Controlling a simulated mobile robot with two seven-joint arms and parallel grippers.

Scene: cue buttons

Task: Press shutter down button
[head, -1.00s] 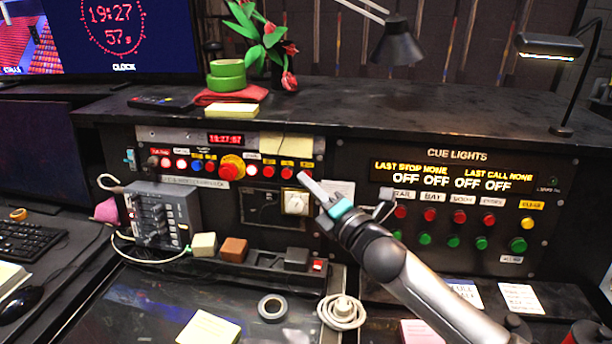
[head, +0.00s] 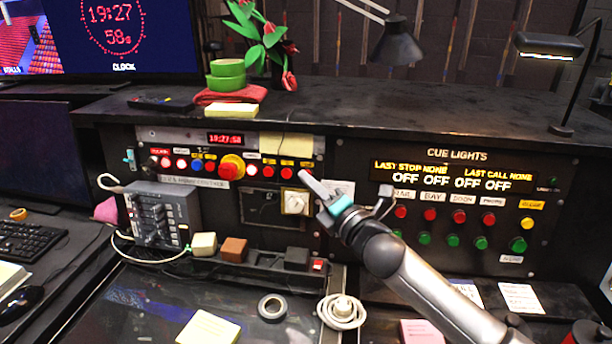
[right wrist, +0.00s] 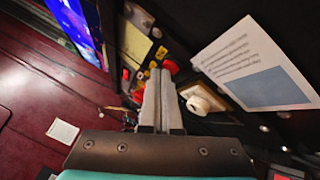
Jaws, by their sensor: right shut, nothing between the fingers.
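A row of buttons runs along the upper left panel, with red buttons (head: 268,172) and (head: 287,173) under small yellow labels at its right end. I cannot read which label says shutter down. My right gripper (head: 304,176) is shut and empty, its fingertips at the right end of this row, over or just in front of the last red button. I cannot tell whether they touch it. In the right wrist view, the closed fingers (right wrist: 159,74) point at the panel, with a red button (right wrist: 172,67) just beyond the tips. My left gripper is not in view.
The cue lights panel (head: 455,215) with red and green buttons is at the right. A grey control box (head: 160,215) stands at the left. A white paper sheet (right wrist: 255,65) shows beside the fingers.

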